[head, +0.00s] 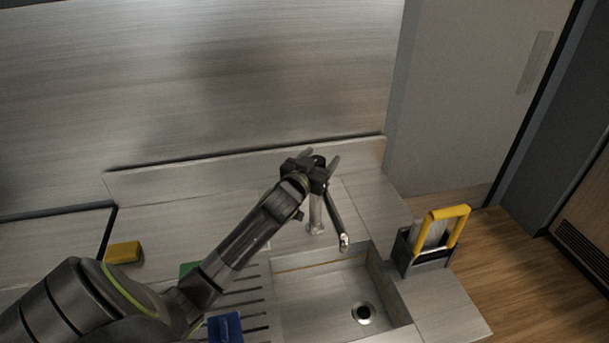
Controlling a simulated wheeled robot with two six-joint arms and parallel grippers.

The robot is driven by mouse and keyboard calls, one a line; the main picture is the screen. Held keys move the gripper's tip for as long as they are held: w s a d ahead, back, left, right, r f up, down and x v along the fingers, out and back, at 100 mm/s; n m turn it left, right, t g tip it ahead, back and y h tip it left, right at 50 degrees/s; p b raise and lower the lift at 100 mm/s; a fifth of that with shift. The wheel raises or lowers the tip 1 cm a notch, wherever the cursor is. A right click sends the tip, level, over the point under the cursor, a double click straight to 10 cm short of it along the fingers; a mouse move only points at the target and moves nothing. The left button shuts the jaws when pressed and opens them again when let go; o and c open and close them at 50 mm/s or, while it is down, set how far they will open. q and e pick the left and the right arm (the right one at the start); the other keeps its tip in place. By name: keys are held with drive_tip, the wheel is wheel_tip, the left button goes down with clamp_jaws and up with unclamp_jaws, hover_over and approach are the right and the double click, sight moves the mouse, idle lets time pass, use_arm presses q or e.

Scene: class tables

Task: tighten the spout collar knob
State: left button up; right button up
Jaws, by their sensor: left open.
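A metal faucet (315,222) stands behind the sink (330,300), and its dark spout (335,216) slants down toward the basin. My left gripper (321,156) is at the top of the faucet, with its open fingers pointing up and away on either side of a dark part there. That part may be the spout collar knob, but it is small and mostly hidden by the gripper. I cannot tell whether the fingers touch it. My right gripper is not in view.
A holder with a yellow handle (458,212) stands right of the sink. A yellow block (124,253), a green item (188,269) and a blue item (225,327) lie left, near my arm. A metal backsplash (200,176) runs behind the counter.

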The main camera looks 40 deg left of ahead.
use_arm(q)
drive_tip(key=s+d+b, duration=0.2)
drive_tip(key=s+b, duration=0.2)
drive_tip(key=s, duration=1.3)
drive_tip(key=shift+w, duration=0.1)
